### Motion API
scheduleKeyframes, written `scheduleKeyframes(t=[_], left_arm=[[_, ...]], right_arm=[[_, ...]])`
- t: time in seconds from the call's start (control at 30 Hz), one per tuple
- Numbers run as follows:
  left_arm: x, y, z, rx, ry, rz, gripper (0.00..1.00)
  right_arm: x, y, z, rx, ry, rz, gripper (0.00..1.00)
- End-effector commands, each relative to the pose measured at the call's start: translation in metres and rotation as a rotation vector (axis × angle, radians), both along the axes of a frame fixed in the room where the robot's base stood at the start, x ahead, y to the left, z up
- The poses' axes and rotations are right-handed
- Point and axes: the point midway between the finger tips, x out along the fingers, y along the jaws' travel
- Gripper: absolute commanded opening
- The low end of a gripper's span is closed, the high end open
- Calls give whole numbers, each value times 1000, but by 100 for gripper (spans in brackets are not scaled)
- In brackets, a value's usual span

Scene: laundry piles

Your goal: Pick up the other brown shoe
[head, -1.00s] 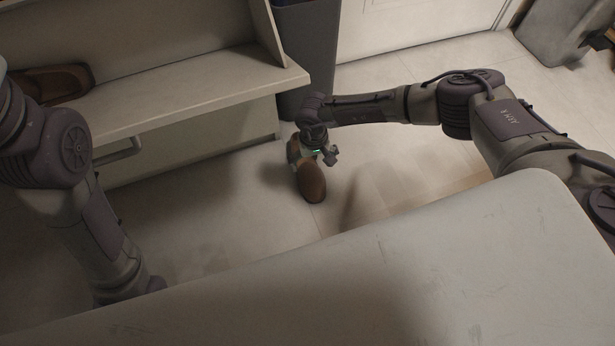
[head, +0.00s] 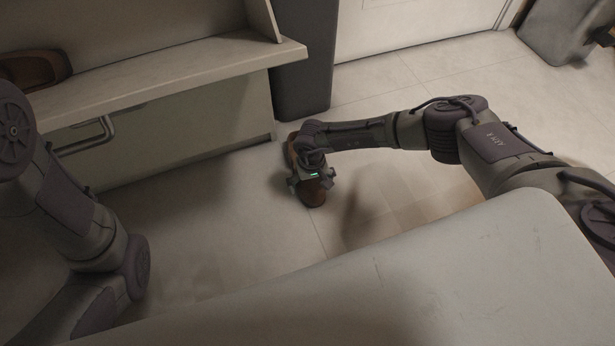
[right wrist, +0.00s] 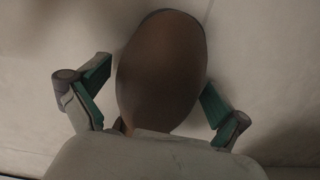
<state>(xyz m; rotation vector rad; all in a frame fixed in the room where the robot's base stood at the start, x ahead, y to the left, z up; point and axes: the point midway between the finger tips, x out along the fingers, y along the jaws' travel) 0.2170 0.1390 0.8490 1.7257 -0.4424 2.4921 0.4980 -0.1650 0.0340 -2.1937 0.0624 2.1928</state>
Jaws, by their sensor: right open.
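A brown shoe (head: 313,192) lies on the floor in front of the bench in the head view, partly hidden under my right gripper (head: 312,180). In the right wrist view the rounded end of the shoe (right wrist: 162,70) lies between the two open green-padded fingers of my right gripper (right wrist: 155,100), one on each side. I cannot tell whether either finger touches it. Another brown shoe (head: 35,68) rests on the bench shelf (head: 165,72) at the upper left. My left arm is at the left; its gripper is out of view.
A dark bin (head: 302,75) stands beside the bench's right end, just behind the floor shoe. A drawer with a metal handle (head: 90,138) is under the shelf. A dark grey container (head: 560,30) stands at the upper right. Floor around the shoe is clear.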

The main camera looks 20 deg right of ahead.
Motion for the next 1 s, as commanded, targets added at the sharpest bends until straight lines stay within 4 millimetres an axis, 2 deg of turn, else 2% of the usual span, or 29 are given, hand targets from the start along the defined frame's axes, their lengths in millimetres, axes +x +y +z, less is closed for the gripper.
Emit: scheduleKeyframes(t=[0.1, 0.13, 0.47, 0.77, 0.87, 1.0], left_arm=[[0, 0, 1, 0, 0, 0, 39], [0, 0, 1, 0, 0, 0, 39], [0, 0, 1, 1, -1, 0, 39], [0, 0, 3, 1, -1, 0, 39], [0, 0, 9, 1, 0, -1, 39], [0, 0, 26, 1, 0, -1, 39]], right_arm=[[0, 0, 1, 0, 0, 0, 100], [0, 0, 1, 0, 0, 0, 97], [0, 0, 1, 0, 0, 0, 42], [1, 0, 4, 1, -1, 0, 41], [1, 0, 11, 1, -2, 0, 41], [1, 1, 31, 2, -2, 0, 41]])
